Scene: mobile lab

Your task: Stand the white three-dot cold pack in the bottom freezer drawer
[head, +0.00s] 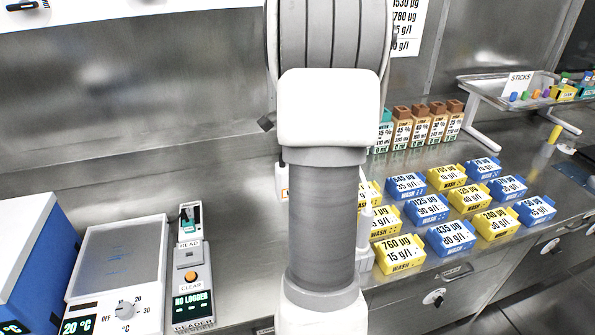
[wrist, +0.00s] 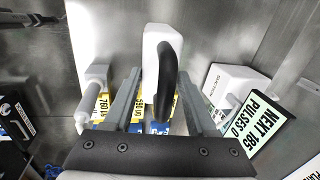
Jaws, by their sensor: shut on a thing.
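In the wrist view my gripper (wrist: 160,74) has its two grey fingers on either side of a white rounded thing (wrist: 155,35) with a black curved handle or band, and is shut on it. I see no three dots on its visible side, so I cannot tell whether it is the cold pack. In the head view my arm hides the gripper and what it holds. No other white three-dot pack and no open freezer drawer can be made out in either view.
Several yellow and blue labelled blocks (head: 447,236) stand in rows on the steel bench right of my arm, with brown-topped bottles (head: 419,132) behind. A blue and white box (head: 33,250), a dial unit (head: 118,265) and a logger (head: 192,285) are at left. Bench drawers (head: 440,298) are at lower right.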

